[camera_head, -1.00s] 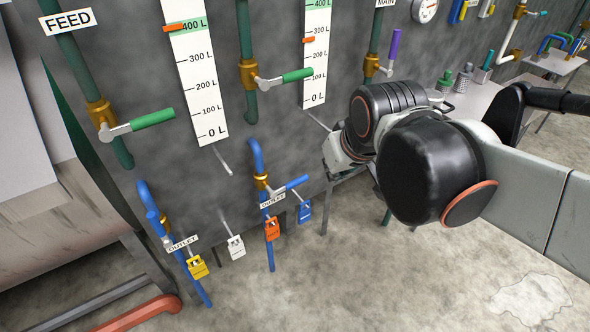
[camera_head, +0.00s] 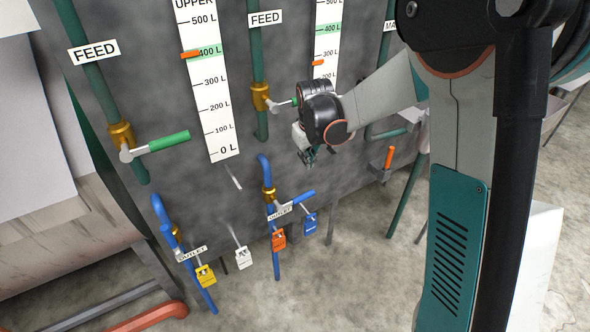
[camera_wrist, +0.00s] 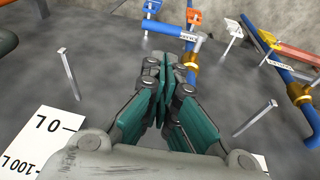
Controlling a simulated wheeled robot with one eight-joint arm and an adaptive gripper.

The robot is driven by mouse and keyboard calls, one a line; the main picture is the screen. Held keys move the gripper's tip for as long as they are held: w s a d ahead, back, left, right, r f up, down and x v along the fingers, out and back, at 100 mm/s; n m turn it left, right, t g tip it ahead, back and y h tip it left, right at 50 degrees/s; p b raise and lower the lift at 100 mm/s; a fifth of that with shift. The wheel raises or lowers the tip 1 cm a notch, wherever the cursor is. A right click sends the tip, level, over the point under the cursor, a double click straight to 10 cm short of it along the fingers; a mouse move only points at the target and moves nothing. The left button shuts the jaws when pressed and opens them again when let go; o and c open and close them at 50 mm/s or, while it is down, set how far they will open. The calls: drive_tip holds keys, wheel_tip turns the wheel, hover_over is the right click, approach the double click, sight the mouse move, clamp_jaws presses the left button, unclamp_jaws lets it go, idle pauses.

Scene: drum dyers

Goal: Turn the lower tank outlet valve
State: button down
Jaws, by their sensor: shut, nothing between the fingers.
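The left outlet valve (camera_head: 176,234) stands below the gauge headed "UPPER"; the right gauge's heading is out of frame. My gripper (camera_head: 309,158) is shut and empty, above the right valve's handle and apart from it. In the wrist view the closed teal fingers (camera_wrist: 172,72) point toward the right valve, with its handle beyond the tips.
Orange (camera_head: 278,240), blue (camera_head: 311,224), white (camera_head: 243,258) and yellow (camera_head: 205,276) lock tags hang near the outlets. Short metal pegs (camera_wrist: 68,72) stick out from the wall. Open floor lies below right.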

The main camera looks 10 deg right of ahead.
hover_over(299, 199)
drive_tip(key=s+d, duration=0.1)
wheel_tip(299, 199, down, 4)
drive_tip(key=shift+n+g, duration=0.3)
drive_tip(key=b+x, duration=0.4)
drive_tip(key=x, duration=1)
drive_tip(key=shift+d+f+b, duration=0.15)
drive_tip(key=shift+f+b, duration=0.05)
drive_tip(key=shift+b, duration=0.15)
drive_tip(key=shift+d+f+b, duration=0.25)
drive_tip(key=shift+f+b, duration=0.4)
drive_tip(key=shift+f, duration=0.3)
drive_tip(key=shift+r, duration=0.1)
